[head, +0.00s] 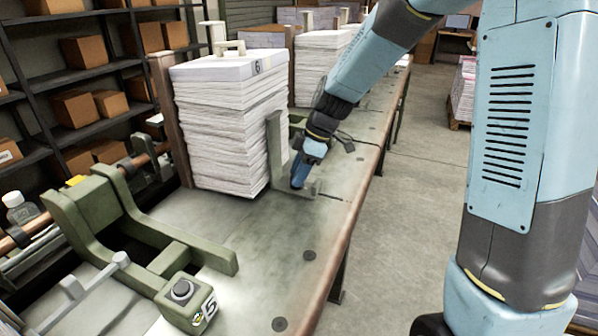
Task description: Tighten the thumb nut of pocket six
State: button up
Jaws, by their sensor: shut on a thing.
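Pocket six holds a tall stack of white paper (228,125) with a "6" label on its top sheet. A grey-green upright bracket (274,150) stands at the stack's right side, its foot resting on the bench. My gripper (298,183) points down at this foot, just right of the upright. Its blue fingers are shut on what seems to be the thumb nut of pocket six. The nut itself is hidden by the fingers, so I cannot see how it sits.
The bench (262,262) has a short dark slot right of the foot. A green frame with a block marked "5" (190,303) stands at front left. More paper stacks (322,55) stand behind. Shelves with boxes line the left; open floor (425,190) lies right.

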jog(key=c, duration=0.4)
jog(key=shift+m, duration=0.3)
jog(key=m+t, duration=0.1)
jog(key=m, duration=0.2)
jog(key=shift+m+t, duration=0.4)
jog(key=m+t, duration=0.1)
jog(key=m, duration=0.2)
jog(key=shift+s+a+m+h, duration=0.1)
jog(key=shift+m+h, duration=0.3)
jog(key=m+t, duration=0.1)
jog(key=m, duration=0.1)
jog(key=m+h, duration=0.1)
jog(key=m, duration=0.2)
jog(key=shift+s+a+t+h, duration=0.1)
jog(key=shift+a+t+h, duration=0.05)
jog(key=shift+t+h, duration=0.2)
jog(key=shift+m+t+h, duration=0.25)
jog(key=shift+m+h, duration=0.3)
jog(key=shift+m, duration=1.95)
jog(key=o, duration=1)
